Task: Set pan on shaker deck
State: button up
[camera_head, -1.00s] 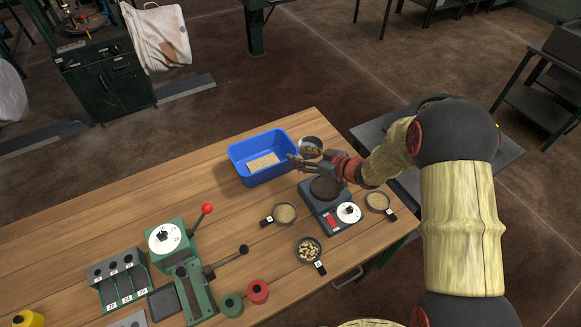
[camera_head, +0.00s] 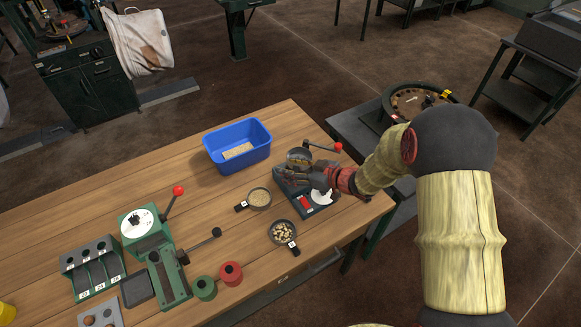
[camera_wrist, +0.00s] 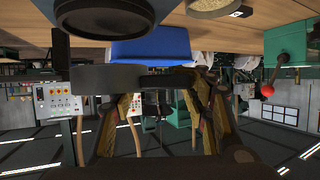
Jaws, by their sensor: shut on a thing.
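My gripper (camera_head: 289,171) is shut on a small round pan (camera_head: 300,156), held level or nearly so above the shaker (camera_head: 306,203). The shaker is a dark box with a red switch and a white dial. Its round dark deck is mostly hidden by my gripper in the head view. In the wrist view the held pan (camera_wrist: 130,79) crosses in front of the fingers, seen edge-on. A dark round shape at the top there looks like the deck (camera_wrist: 108,14), apart from the pan in the picture. The exact gap is hard to tell.
A blue bin (camera_head: 237,156) stands behind left. A pan of grain (camera_head: 259,198) and a pan of nuts (camera_head: 283,232) lie in front left of the shaker. A green press (camera_head: 148,229) stands further left.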

jog(key=shift+f+b, duration=1.15)
jog(key=shift+f, duration=0.25)
jog(key=shift+f+b, duration=0.45)
jog(key=shift+f, duration=0.65)
jog(key=o, duration=1.7)
jog(key=shift+o, duration=0.6)
jog(key=shift+p, duration=0.3)
notch_tip(320, 180, up, 7)
jog(key=p, duration=0.6)
